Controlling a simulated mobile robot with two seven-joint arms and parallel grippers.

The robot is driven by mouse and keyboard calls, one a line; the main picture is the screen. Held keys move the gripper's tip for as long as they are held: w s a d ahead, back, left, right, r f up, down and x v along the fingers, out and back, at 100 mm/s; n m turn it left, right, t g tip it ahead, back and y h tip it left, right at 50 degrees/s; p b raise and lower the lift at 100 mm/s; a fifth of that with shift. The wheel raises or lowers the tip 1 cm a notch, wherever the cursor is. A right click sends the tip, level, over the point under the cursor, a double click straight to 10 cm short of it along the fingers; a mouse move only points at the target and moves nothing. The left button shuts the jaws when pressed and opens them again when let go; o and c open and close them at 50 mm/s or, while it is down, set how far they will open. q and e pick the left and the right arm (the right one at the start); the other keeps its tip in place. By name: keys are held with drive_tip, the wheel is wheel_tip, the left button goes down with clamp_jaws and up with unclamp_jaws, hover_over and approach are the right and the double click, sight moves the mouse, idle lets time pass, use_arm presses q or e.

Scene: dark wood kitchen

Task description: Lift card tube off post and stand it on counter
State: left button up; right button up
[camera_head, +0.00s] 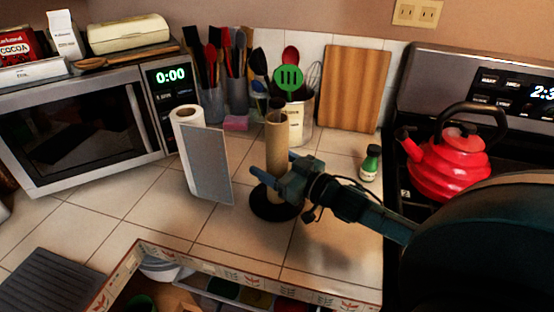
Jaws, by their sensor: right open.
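A brown card tube (276,142) stands upright on a post with a round black base (262,208) on the tiled counter (226,228). The dark tip of the post shows above the tube. My right gripper (275,173) reaches in from the right at the tube's lower part. It is open, with its fingers pointing left near the tube. I cannot tell whether they touch it. The gripper hides part of the tube's lower end. My left gripper is not in view.
A white paper roll (190,135) with a grey sheet (208,165) stands left of the tube. A utensil crock (299,118) is close behind. A small green bottle (370,163) and red kettle (447,165) are right. An open drawer (235,292) lies below the front edge.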

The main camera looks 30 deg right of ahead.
drive_tip(key=shift+w+a, duration=0.1)
drive_tip(key=shift+w, duration=0.3)
drive_tip(key=shift+c, duration=0.5)
drive_tip(key=c, duration=1)
